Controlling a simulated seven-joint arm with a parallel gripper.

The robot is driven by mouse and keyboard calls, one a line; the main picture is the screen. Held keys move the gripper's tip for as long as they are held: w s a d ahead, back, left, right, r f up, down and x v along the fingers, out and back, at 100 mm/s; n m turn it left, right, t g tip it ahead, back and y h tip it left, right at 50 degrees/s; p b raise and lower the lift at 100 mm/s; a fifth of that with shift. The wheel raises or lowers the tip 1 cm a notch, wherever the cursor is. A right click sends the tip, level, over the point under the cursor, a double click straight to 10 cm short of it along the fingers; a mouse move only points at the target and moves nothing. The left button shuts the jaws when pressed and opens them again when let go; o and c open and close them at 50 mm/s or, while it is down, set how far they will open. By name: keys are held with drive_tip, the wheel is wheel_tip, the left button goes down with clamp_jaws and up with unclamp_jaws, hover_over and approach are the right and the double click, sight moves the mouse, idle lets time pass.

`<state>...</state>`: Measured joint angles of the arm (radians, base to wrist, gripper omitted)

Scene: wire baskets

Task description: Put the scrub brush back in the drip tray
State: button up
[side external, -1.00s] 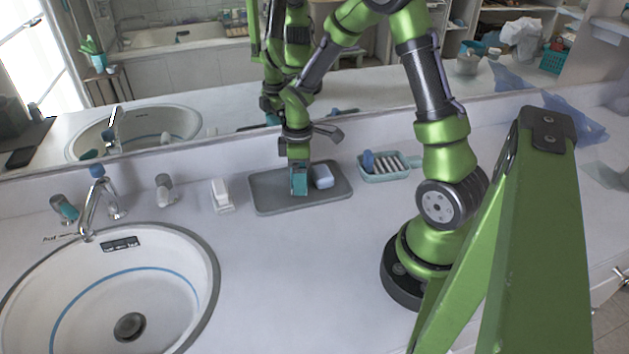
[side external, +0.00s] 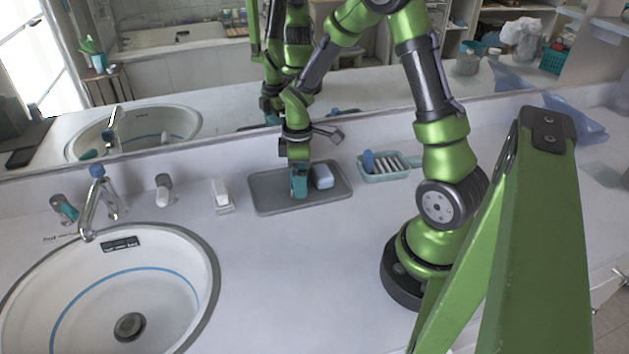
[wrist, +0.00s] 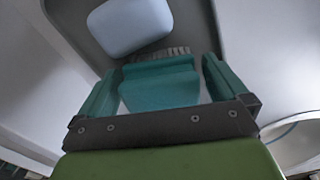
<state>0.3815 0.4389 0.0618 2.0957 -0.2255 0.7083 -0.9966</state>
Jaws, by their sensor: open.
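The grey drip tray (side external: 270,201) lies on the counter against the back wall; part of it also shows in the wrist view (wrist: 195,22). The teal scrub brush (wrist: 160,86), with grey bristles at its far edge, is between my fingers in the wrist view. In the side view the brush (side external: 299,188) is low over or on the tray floor, partly hidden by my fingers; exact contact is hard to see. My gripper (wrist: 161,68) is open, with a teal finger on each side of the brush and a gap showing at the right.
A pale blue block (side external: 323,177) sits in the tray just right of the brush. A white object (side external: 222,194) and the sink (side external: 125,290) are to the left. The front counter is clear.

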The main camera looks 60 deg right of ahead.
drive_tip(key=shift+r, duration=0.15)
drive_tip(key=shift+r, duration=3.85)
wheel_tip(320, 180, up, 17)
drive_tip(key=s+a+f+m+t+y, duration=0.2)
drive_tip(key=s+a+m+t, duration=0.5)
drive_tip(key=s+a+m, duration=0.3)
drive_tip(key=a, duration=0.4)
drive_tip(key=shift+a, duration=0.35)
